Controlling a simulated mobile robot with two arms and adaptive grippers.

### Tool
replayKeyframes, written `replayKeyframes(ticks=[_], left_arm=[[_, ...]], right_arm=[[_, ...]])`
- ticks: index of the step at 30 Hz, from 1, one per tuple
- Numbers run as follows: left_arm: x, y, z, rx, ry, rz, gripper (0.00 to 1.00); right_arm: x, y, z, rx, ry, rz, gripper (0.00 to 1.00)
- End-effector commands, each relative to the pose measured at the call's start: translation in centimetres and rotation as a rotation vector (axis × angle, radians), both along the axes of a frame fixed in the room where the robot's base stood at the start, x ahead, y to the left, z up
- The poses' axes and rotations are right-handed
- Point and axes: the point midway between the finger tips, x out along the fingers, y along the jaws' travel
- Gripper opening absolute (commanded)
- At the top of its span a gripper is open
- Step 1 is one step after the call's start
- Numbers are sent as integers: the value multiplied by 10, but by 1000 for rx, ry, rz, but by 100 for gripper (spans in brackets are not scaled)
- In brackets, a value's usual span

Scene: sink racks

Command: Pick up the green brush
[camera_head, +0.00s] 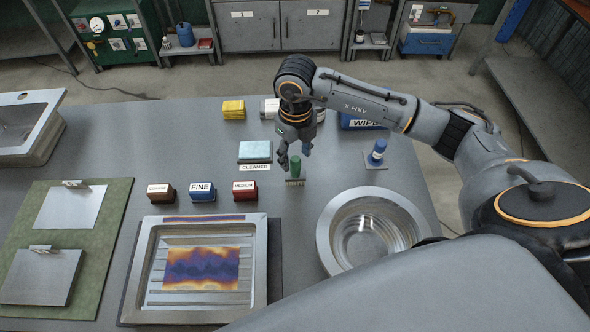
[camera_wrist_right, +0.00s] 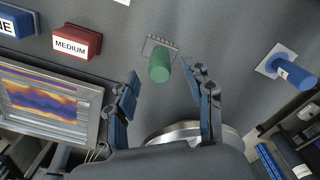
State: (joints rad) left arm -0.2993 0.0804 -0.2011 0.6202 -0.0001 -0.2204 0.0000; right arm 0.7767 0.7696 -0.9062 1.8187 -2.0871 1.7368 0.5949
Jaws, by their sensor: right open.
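The green brush (camera_head: 296,168) stands upright on the grey table, its green handle up and its bristled base down. In the right wrist view the green brush (camera_wrist_right: 159,66) lies ahead of and between my fingertips, apart from them. My right gripper (camera_head: 295,152) is above and close to the brush handle in the head view. It also shows in the right wrist view (camera_wrist_right: 160,78), with its two fingers spread and nothing held between them. My left gripper is not in view.
A blue-handled brush (camera_head: 377,152) stands to the right. A metal bowl (camera_head: 373,232) is in front right. A red MEDIUM block (camera_head: 244,190) and a metal tray (camera_head: 262,270) lie to the left. A teal CLEANER sponge (camera_head: 255,151) is close behind left.

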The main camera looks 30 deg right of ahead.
Motion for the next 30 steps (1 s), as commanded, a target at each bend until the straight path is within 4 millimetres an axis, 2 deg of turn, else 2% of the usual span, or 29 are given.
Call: replayKeyframes(ticks=[5,9,17,18,25,26,30], left_arm=[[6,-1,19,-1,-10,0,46],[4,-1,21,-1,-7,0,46],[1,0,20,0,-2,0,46],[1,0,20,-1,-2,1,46],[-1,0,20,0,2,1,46],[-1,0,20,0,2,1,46],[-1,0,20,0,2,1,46]], right_arm=[[0,0,-23,-1,7,-1,52],[1,1,-42,0,3,0,52],[1,0,-48,0,1,0,52],[1,0,-48,0,1,0,50],[1,0,-48,0,1,0,3],[1,0,-48,0,1,0,0],[2,0,-47,0,0,0,0]])
